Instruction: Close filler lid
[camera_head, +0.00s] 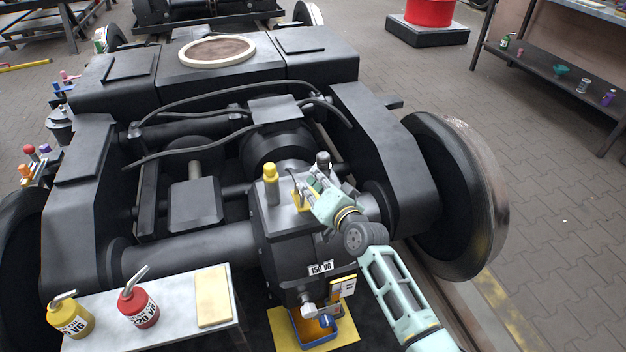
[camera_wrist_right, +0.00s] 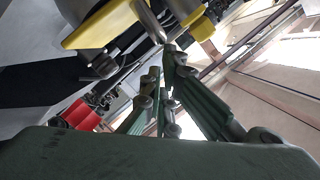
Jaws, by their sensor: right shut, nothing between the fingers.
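The gearbox (camera_head: 282,238) with a "150 VG" label sits in the middle of the bogie. A yellow part (camera_head: 299,203) on its top, likely the filler lid, is partly hidden by my right gripper (camera_head: 303,184); I cannot tell how far it is open. A yellow part with grey metal pieces (camera_wrist_right: 98,27) shows close up in the right wrist view. My right gripper's green fingers, also in the right wrist view (camera_wrist_right: 160,68), are shut and empty, just beside the yellow part. I cannot tell whether they touch it. My left gripper is not in view.
A yellow-capped post (camera_head: 271,184) and a dark round knob (camera_head: 323,160) stand close to the gripper on the gearbox. A table (camera_head: 180,305) holds a yellow can (camera_head: 70,317), a red can (camera_head: 139,307) and a tan pad (camera_head: 213,296). A blue tray (camera_head: 318,335) lies below the gearbox.

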